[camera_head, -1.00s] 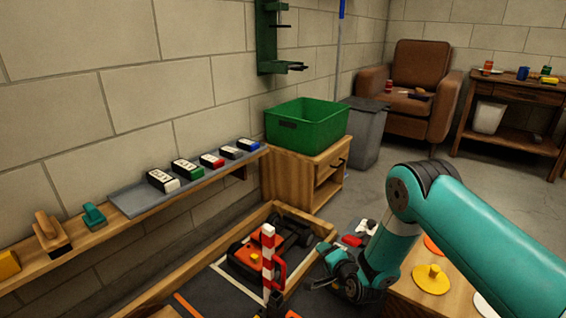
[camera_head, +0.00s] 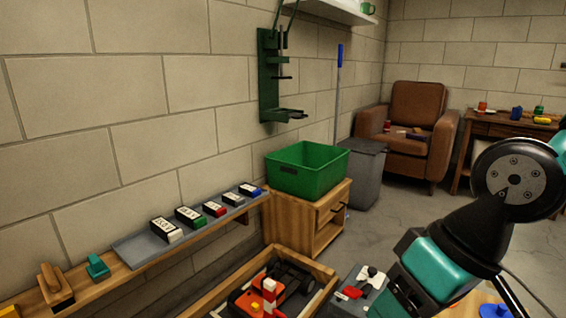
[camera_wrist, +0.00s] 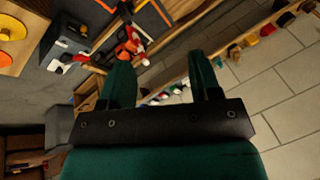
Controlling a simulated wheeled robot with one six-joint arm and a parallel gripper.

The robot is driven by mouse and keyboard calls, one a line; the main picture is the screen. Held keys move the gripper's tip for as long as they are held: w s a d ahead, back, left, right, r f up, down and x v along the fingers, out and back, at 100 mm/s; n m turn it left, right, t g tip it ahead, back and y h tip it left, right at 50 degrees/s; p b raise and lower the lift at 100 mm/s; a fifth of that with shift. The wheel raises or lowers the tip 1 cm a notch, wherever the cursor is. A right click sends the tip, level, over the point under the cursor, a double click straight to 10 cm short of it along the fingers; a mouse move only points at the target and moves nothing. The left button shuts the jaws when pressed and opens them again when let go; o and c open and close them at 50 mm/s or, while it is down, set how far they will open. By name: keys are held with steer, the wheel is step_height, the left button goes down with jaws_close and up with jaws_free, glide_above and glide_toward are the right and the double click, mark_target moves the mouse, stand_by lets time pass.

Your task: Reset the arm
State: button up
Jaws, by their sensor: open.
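My arm (camera_head: 455,250) rises at the right side of the head view, with its teal and black links in the foreground. My gripper's end is not visible in the head view. In the wrist view my gripper (camera_wrist: 162,72) has its two dark green fingers spread apart, with nothing between them. It hangs in free space, with the wall shelf and the car area beyond the fingers.
An orange racecar (camera_head: 262,298) sits in a wooden-edged tray (camera_head: 310,262), partly cut off below. A green crate (camera_head: 305,172) stands on a wooden cabinet (camera_head: 325,215). A wall shelf (camera_head: 100,275) holds several labelled blocks. A grey bin (camera_head: 366,170) and armchair (camera_head: 412,130) stand behind.

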steer(key=s+r+p, duration=0.2)
steer(key=r+p, duration=1.7)
steer(key=s+d+r+n+p, duration=0.1)
steer(key=s+r+p, duration=0.1)
steer(key=r+p, duration=1.7)
steer(key=shift+d+r+g+h, duration=0.3)
steer(key=shift+r+g, duration=0.1)
steer(key=shift+r, duration=0.1)
